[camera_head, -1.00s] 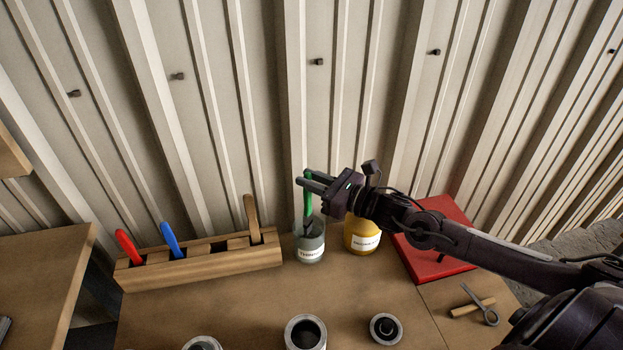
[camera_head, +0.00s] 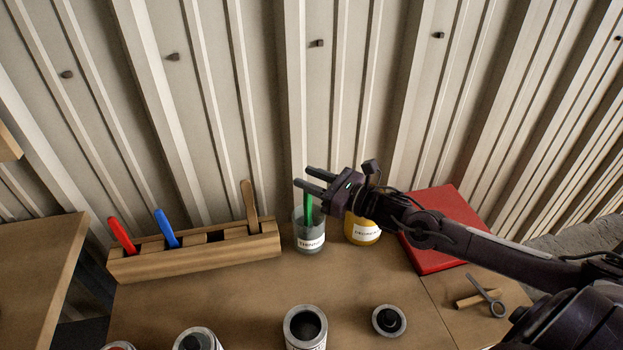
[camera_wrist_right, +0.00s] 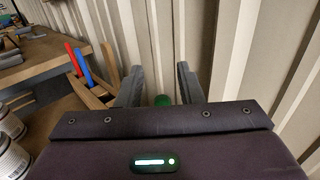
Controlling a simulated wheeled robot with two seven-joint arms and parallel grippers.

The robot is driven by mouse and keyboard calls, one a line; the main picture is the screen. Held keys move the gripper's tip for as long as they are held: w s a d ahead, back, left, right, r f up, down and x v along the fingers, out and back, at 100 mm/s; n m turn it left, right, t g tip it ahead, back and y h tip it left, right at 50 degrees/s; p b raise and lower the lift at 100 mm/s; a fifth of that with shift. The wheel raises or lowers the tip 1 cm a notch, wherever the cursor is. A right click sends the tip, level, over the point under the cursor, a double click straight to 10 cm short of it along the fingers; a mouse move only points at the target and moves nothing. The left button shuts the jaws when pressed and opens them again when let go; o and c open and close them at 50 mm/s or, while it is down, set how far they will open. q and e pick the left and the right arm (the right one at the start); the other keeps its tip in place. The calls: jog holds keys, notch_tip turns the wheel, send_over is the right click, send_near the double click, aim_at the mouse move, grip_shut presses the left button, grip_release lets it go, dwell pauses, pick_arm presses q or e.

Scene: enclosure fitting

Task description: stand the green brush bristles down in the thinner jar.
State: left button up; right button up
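The green brush (camera_head: 308,205) stands in the clear thinner jar (camera_head: 310,242), handle up and leaning little. Its lower end is inside the jar, where grey liquid and the label hide the bristles. My right gripper (camera_head: 312,179) is just above the handle, with its two fingers apart and nothing held. In the right wrist view, the green handle end (camera_wrist_right: 162,101) shows between and beyond the open fingers (camera_wrist_right: 160,85). My left gripper is not in view.
A wooden rack (camera_head: 195,256) left of the jar holds a red, a blue and a wooden handle. A yellow labelled jar (camera_head: 363,233) stands close right, partly behind my gripper. A red box (camera_head: 445,222) lies farther right. Open cans (camera_head: 305,330) stand in front. A corrugated wall is behind.

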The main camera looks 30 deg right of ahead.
jog(key=shift+o, duration=1)
jog(key=p+v, duration=0.1)
jog(key=v, duration=0.6)
jog(key=shift+s+d, duration=0.2)
jog(key=shift+s, duration=0.1)
